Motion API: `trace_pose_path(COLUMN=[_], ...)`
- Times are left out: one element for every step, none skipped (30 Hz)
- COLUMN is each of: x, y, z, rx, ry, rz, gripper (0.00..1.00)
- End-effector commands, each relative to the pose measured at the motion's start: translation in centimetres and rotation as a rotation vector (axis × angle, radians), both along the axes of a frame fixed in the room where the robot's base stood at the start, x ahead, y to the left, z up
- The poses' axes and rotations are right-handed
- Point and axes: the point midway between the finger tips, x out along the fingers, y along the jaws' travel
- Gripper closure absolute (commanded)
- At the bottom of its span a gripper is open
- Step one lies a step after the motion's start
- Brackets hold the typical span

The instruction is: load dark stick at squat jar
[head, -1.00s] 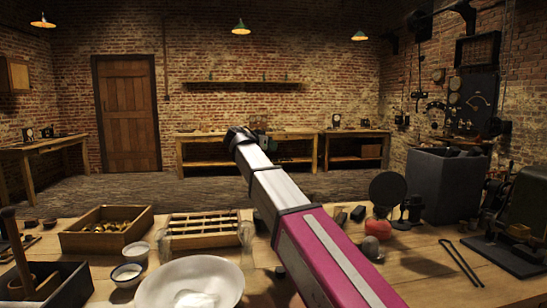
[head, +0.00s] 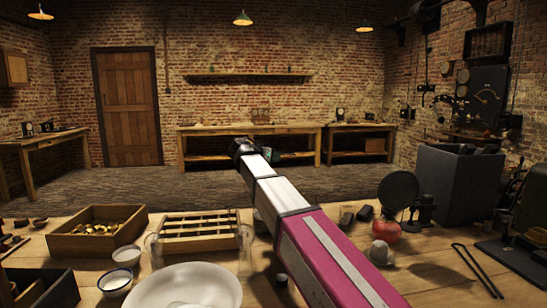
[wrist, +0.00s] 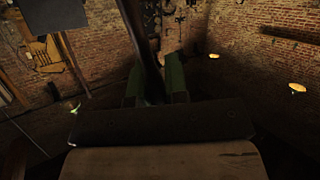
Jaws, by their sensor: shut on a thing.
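In the wrist view, my gripper (wrist: 154,88) has two green fingers shut on a long dark stick (wrist: 147,55). The stick runs up and away from between the fingers, tilted slightly left. In the head view, my gripper (head: 272,155) is raised past the far side of the table, small and partly hidden by my arm; the stick cannot be made out there. A clear glass jar (head: 154,247) stands at the left end of a slatted wooden rack, and another (head: 246,238) at its right end. I cannot tell which is the squat jar.
The wooden rack (head: 196,242), a tray of brass pieces (head: 62,242), enamel cups (head: 115,281) and a white basin (head: 188,290) crowd the left of the table (head: 420,285). A red object (head: 386,233), a dark disc on a stand (head: 397,190) and tongs (head: 478,270) are at the right.

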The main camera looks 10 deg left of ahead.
Motion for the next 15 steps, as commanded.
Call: trace_pose_path(x=[0.0,0.0,0.0,0.0,0.0,0.0,0.0,0.0,0.0,0.0,0.0,0.0,0.0,0.0,0.0], y=[0.0,0.0,0.0,0.0,0.0,0.0,0.0,0.0,0.0,0.0,0.0,0.0,0.0,0.0,0.0], z=[-0.4,-0.6,-0.9,-1.1,-1.4,-1.8,-2.0,-2.3,-2.7,-3.1,-3.4,-3.8,-4.0,-4.2,-4.5], rx=[-0.001,-0.001,-0.001,-0.001,-0.001,-0.001,0.0,-0.001,-0.001,-0.001,-0.001,-0.001,-0.002,-0.001,-0.001], ry=[0.001,0.001,0.001,0.001,0.001,0.001,0.0,0.001,0.001,0.001,0.001,0.001,0.0,0.0,-0.001], rz=[0.0,0.0,0.001,0.001,0.0,0.0,0.0,0.0,0.0,0.001,0.001,0.001,0.001,0.0,0.0], gripper=[1.0,1.0,1.0,1.0,1.0,1.0,1.0,1.0,1.0,1.0,1.0,1.0,1.0,1.0,1.0])
